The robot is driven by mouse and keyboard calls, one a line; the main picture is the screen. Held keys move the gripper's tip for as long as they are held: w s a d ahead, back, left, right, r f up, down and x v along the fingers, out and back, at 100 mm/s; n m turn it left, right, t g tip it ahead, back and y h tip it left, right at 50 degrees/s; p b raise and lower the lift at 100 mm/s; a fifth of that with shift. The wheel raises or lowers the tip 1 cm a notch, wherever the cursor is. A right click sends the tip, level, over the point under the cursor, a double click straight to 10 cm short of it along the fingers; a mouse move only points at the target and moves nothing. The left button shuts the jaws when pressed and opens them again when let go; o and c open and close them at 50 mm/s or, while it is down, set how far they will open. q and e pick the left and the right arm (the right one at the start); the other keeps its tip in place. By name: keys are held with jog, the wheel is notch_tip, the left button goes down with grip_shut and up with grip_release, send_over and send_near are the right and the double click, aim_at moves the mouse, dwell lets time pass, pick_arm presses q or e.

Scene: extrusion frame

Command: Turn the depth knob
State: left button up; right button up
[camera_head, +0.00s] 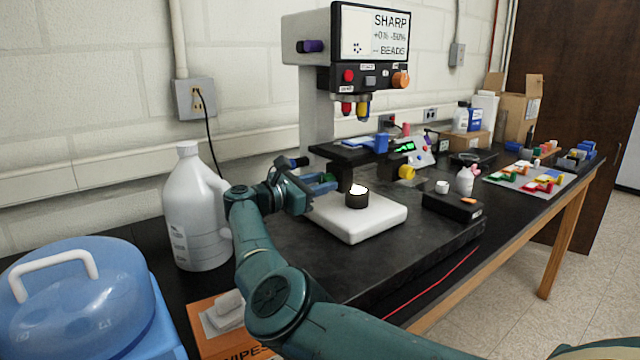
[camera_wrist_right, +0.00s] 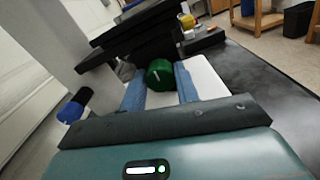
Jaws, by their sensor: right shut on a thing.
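A round green knob (camera_wrist_right: 160,75) with a white mark line shows in the right wrist view, on the side of the machine's column. I take it as the depth knob; no label on it is readable. My right gripper (camera_wrist_right: 160,88) has its two blue fingers on either side of the knob and is shut on it. In the head view my right gripper (camera_head: 322,183) is at the machine's lower left, beside the white base plate, and mostly hides the knob. My left gripper is not in view.
The machine (camera_head: 308,80) stands on a dark slab with a dark round piece (camera_head: 357,198) on its white plate (camera_head: 365,226). A black-and-blue knob (camera_wrist_right: 75,105) is close to the gripper. A white jug (camera_head: 190,215) and a blue-lidded container (camera_head: 85,300) stand left of my arm.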

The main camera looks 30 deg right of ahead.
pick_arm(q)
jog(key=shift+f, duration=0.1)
pick_arm(e)
jog(key=n+b, duration=0.3)
jog(key=n, duration=0.3)
jog(key=shift+n, duration=0.3)
jog(key=n, duration=0.4)
jog(key=shift+w, duration=0.1)
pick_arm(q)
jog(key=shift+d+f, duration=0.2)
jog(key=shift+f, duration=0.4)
pick_arm(e)
jog(key=shift+f+n, duration=0.1)
jog(key=shift+n, duration=0.6)
pick_arm(q)
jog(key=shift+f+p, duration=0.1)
jog(key=shift+p, duration=0.2)
